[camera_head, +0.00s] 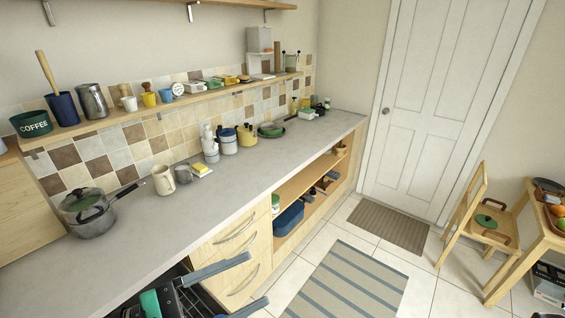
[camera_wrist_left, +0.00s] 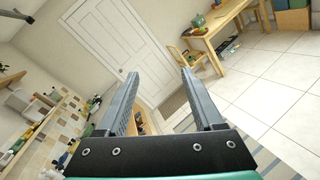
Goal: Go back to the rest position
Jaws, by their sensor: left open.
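My left gripper (camera_head: 257,279) is at the bottom of the head view, in front of the counter's drawers. Its two fingers are spread with nothing between them, and its left wrist view (camera_wrist_left: 160,74) also shows an empty gap. A cream mug (camera_head: 163,180) stands on the grey counter (camera_head: 225,190), well apart from the gripper. Small white (camera_head: 130,104), yellow (camera_head: 149,99) and blue (camera_head: 165,95) cups stand on the wall shelf. My right gripper is not in view.
A lidded pot (camera_head: 88,212) stands at the counter's left end. Several jars and a yellow pot (camera_head: 246,135) stand along the back. Drawers (camera_head: 238,262) and open shelving face the floor. A striped rug (camera_head: 347,284) lies ahead; a wooden chair (camera_head: 478,222) and table stand right.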

